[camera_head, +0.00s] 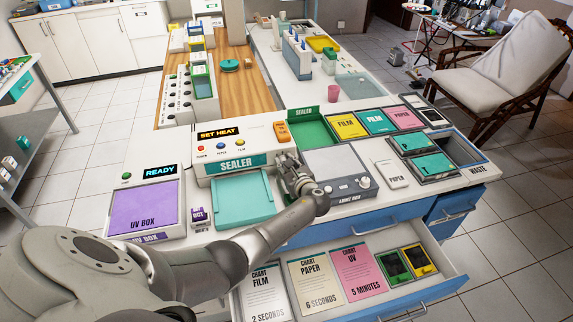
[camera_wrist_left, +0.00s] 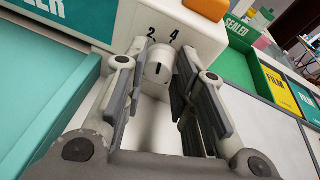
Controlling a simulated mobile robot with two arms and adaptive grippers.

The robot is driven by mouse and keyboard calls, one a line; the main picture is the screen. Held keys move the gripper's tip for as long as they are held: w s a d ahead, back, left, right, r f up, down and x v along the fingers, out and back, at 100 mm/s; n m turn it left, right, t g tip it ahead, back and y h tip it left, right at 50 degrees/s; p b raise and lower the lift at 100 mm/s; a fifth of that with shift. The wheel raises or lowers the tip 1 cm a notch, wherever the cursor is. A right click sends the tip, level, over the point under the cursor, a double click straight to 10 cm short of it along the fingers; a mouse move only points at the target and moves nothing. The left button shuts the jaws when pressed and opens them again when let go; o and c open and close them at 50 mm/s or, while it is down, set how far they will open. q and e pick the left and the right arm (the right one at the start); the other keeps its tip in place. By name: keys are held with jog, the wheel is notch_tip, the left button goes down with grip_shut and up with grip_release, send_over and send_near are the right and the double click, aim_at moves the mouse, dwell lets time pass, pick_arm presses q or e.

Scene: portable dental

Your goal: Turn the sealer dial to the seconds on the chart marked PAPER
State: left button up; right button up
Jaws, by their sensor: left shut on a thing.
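The sealer (camera_head: 232,150) shows a lit SET HEAT display. Its dial (camera_wrist_left: 158,72) is a small white knob with a dark mark, on the front below the printed numbers 2 and 4. The mark points up toward the numbers; which one exactly I cannot tell. My left gripper (camera_head: 288,165) is at the sealer's right end. In the left wrist view its fingers (camera_wrist_left: 163,78) are shut on the dial, one each side. The PAPER chart (camera_head: 314,283) lies in the open drawer and reads 6 SECONDS. My right gripper is not in view.
The FILM chart (camera_head: 263,293) reads 2 SECONDS and the UV chart (camera_head: 358,272) 5 MINUTES. The UV box (camera_head: 147,208) stands left of the sealer's teal tray (camera_head: 243,200). The light box (camera_head: 340,170) is close to the right of my left gripper.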

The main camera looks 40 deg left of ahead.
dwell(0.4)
pick_arm(q)
jog(key=o, duration=1.1)
jog(key=shift+c, duration=0.2)
jog(key=shift+d, duration=0.15)
jog(key=v, duration=1.2)
jog(key=shift+f, duration=0.1)
